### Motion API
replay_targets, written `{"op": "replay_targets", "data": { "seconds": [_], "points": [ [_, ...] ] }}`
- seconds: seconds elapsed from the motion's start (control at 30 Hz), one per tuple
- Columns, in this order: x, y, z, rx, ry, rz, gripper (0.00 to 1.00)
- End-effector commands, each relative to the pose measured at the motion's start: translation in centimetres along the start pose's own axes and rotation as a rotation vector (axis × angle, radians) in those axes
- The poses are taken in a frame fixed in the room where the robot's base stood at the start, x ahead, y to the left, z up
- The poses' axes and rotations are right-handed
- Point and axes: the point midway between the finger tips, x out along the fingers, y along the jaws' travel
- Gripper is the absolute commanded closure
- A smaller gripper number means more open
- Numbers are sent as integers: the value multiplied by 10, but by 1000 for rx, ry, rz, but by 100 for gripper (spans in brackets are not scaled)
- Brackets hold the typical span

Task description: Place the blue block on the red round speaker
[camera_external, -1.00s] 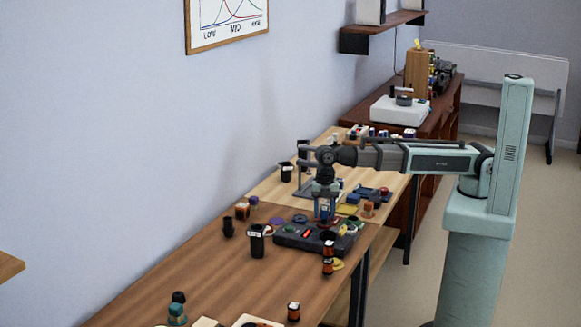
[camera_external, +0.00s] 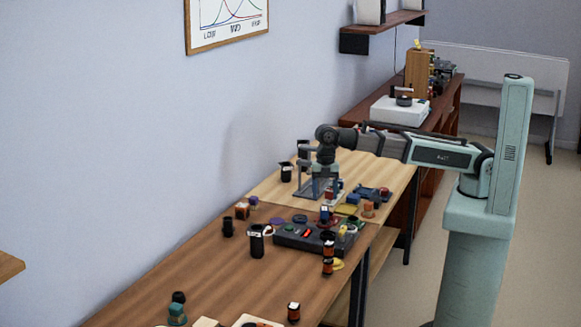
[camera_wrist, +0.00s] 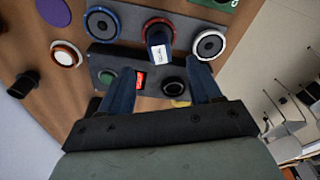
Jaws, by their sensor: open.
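The blue block (camera_wrist: 157,37), with a white label on one face, stands on the red round speaker (camera_wrist: 149,24), which shows as a red ring around it in the wrist view. In the external view the block (camera_external: 325,212) is small, with a little red showing at its foot. My gripper (camera_wrist: 160,66) is open and empty, with its two blue fingers apart. In the external view my gripper (camera_external: 324,184) hangs above the block, clear of it.
A black cup (camera_external: 257,241) stands left of the panel.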

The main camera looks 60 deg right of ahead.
Motion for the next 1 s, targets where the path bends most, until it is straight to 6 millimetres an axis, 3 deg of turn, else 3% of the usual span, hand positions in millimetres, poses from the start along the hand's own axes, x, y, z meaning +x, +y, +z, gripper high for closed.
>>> {"op": "replay_targets", "data": {
  "seconds": [0.2, 0.4, 1.0],
  "points": [
    [-31, 1, 0, 0, 0, 1, 36],
    [-46, 0, 0, 0, 0, 0, 36],
    [-50, 0, 1, 2, 0, 0, 36]
  ]
}}
